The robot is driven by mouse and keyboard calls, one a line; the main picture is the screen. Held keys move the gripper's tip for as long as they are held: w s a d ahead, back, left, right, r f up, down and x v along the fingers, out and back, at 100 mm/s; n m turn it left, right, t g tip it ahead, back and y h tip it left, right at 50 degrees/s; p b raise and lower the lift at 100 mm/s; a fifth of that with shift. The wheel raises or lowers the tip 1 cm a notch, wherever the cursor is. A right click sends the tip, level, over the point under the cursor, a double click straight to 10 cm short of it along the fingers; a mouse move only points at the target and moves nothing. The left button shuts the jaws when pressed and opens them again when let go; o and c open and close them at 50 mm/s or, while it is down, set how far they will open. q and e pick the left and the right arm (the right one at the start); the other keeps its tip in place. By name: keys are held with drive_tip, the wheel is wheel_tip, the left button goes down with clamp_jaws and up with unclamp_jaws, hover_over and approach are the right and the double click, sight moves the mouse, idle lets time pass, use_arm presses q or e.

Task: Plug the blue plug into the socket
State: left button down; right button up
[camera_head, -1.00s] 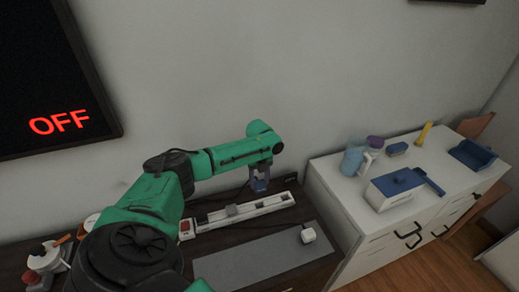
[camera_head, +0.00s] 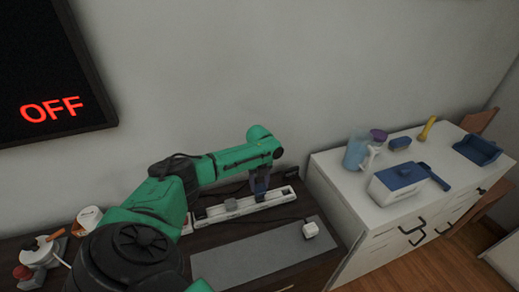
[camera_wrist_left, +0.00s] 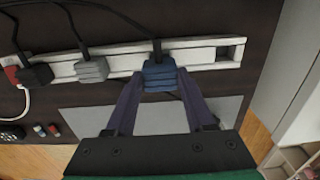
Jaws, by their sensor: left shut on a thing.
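The blue plug (camera_wrist_left: 159,76) is between the two fingers of my left gripper (camera_wrist_left: 157,80) in the wrist view, with a black cable running up from it. The gripper is shut on it. The plug is at the white power strip (camera_wrist_left: 125,66), right of a grey plug (camera_wrist_left: 91,69). I cannot tell whether it is fully seated. An open slot (camera_wrist_left: 229,52) shows at the strip's right end. In the head view my left gripper (camera_head: 260,190) reaches down onto the strip (camera_head: 282,197). My right gripper is not in view.
A black plug (camera_wrist_left: 37,75) and red switch (camera_wrist_left: 12,75) are at the strip's left. A white cube (camera_head: 310,230) sits on a grey mat (camera_head: 255,258). The wall screen (camera_head: 50,108) reads OFF. A white cabinet (camera_head: 350,200) with kitchen items stands right.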

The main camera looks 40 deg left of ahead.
sight(260, 186)
use_arm(q)
drive_tip(key=shift+p, duration=0.3)
idle(0.5)
idle(0.6)
drive_tip(key=shift+f+b, duration=1.5)
drive_tip(key=shift+f, duration=0.6)
drive_tip(key=shift+c, duration=0.9)
unclamp_jaws()
wheel_tip(260, 186, up, 15)
drive_tip(key=b, duration=0.1)
drive_tip(key=shift+f, duration=0.15)
